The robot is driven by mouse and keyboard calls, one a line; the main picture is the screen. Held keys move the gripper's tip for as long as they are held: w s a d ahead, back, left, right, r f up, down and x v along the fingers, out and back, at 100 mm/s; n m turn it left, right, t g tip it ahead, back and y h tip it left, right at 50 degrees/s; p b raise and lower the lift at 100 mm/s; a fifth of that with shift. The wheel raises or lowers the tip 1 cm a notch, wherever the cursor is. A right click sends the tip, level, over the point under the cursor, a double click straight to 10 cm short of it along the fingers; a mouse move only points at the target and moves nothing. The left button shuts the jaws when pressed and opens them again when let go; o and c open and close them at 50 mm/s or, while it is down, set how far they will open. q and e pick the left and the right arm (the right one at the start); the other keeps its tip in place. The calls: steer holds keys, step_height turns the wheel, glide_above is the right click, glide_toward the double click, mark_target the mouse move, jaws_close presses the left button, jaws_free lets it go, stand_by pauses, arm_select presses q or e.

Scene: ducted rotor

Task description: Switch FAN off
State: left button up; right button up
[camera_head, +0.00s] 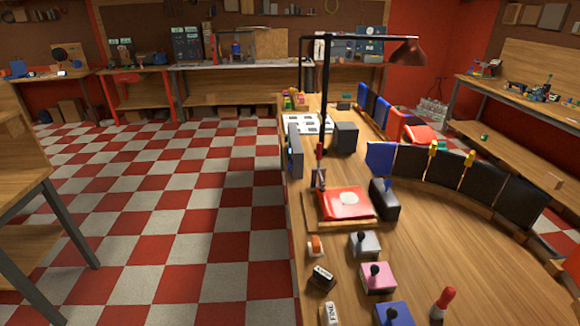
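Neither of my grippers is in view. A long wooden console (420,245) runs from the front right toward the back. Near its left edge stand several small switch-like parts: an orange and white one (316,246), a black one with a white label (322,278), and a pale one marked "FINE" (331,315), cut by the bottom edge. The black one's label is too small to read. I cannot tell which of these, if any, is the FAN switch or how it is set. A dark blue-grey unit (294,152) stands upright at the console's left edge.
Grey (364,244), pink (378,277) and blue (393,315) lever boxes and a red-topped knob (444,300) stand nearby. A red pad (343,203), a dark box (384,200) and a tall lamp (405,50) are farther back. The checkered floor (180,210) at left is clear.

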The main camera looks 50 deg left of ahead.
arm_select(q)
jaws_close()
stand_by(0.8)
